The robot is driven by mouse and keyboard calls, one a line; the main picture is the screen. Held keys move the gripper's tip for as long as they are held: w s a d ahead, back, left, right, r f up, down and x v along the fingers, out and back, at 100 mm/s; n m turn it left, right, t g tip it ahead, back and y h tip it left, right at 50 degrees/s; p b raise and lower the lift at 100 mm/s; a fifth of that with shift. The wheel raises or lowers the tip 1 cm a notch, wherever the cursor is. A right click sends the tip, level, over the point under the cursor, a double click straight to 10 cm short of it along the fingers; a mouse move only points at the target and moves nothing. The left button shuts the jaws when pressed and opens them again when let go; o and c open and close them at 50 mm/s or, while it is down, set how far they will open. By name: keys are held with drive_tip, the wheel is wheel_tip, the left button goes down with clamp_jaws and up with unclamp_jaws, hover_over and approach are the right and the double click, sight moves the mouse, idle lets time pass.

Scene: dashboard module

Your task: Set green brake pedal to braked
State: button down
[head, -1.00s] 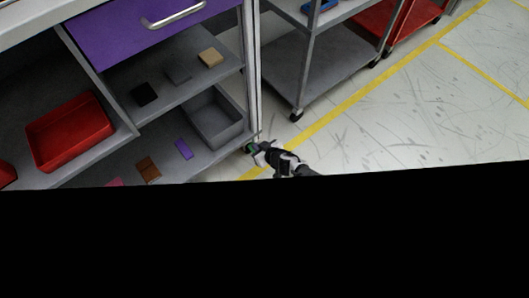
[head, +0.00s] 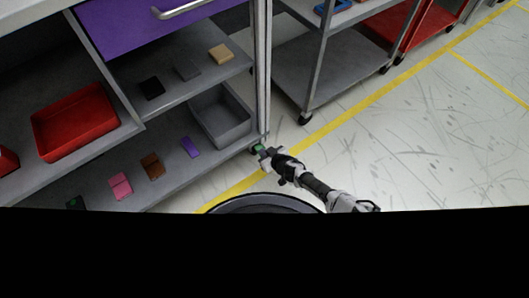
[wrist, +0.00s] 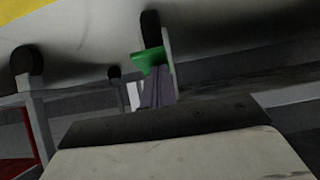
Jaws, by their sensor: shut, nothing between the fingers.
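The green brake pedal (head: 258,148) is on the caster at the foot of the workbench's right corner post. In the wrist view the green pedal (wrist: 149,60) sticks out beside the black caster wheel (wrist: 150,28). My gripper (head: 266,155) is low, right by the pedal in the head view. In the wrist view its shut, empty fingers (wrist: 155,92) point at the pedal, with their tips against or just short of it; I cannot tell if they touch. The pedal's tilt is too small to read.
The bench's lower shelf holds a grey bin (head: 222,118) and several small coloured blocks. A red bin (head: 75,122) sits to the left. A grey cart (head: 325,75) stands to the right of the post. Scuffed floor (head: 430,140) to the right is open.

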drive_tip(key=shift+s+f, duration=0.1)
drive_tip(key=shift+f, duration=0.25)
